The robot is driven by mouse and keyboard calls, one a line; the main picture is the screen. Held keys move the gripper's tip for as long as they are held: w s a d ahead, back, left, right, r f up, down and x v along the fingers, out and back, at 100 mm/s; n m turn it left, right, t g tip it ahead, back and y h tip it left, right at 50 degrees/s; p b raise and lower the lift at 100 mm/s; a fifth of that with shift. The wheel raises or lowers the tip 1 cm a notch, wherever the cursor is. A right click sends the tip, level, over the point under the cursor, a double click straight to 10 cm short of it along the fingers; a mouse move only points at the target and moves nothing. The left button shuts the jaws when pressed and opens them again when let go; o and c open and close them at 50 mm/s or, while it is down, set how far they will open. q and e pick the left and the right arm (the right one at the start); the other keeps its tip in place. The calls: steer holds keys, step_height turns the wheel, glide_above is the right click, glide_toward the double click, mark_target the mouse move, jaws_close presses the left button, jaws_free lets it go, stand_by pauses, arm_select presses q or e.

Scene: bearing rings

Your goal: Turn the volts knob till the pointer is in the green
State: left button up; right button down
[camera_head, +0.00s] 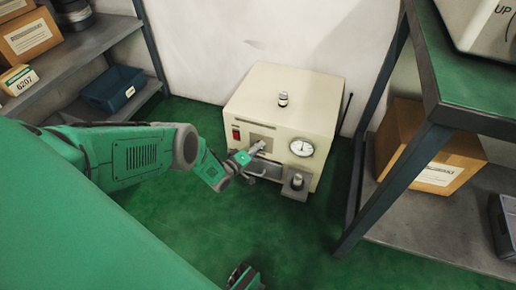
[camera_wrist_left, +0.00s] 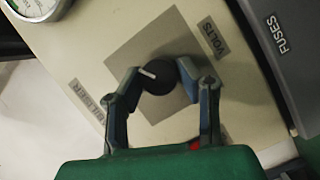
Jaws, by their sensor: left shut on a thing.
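The volts knob (camera_wrist_left: 158,77) is round and black with a white pointer line, on a grey plate beside the VOLTS label. It sits between the fingertips of my left gripper (camera_wrist_left: 160,84), which is shut on it. In the head view my left gripper (camera_head: 256,148) reaches the front of the cream machine (camera_head: 285,92) and covers the knob. The round white dial (camera_head: 302,148) is right of the gripper. Its dark needle is too small to read against any green band. The dial's edge (camera_wrist_left: 36,8) also shows in the wrist view, cut off.
A red switch (camera_head: 236,133) is left of the knob. Shelving with a carton (camera_head: 438,172) stands at right.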

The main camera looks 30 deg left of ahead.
arm_select(q)
steer(key=shift+s+d+f, duration=0.1)
steer(key=shift+s+f, duration=0.1)
steer(key=shift+f, duration=0.05)
steer(key=o, duration=1.1)
steer(key=shift+f, duration=0.1)
steer(key=shift+w, duration=0.1)
steer(key=shift+r, duration=0.2)
steer(key=s, duration=0.4)
steer(key=s+a, duration=0.1)
steer(key=s, duration=0.2)
steer(key=s+a+r, duration=0.1)
steer(key=s, duration=0.3)
steer(key=shift+s, duration=0.35)
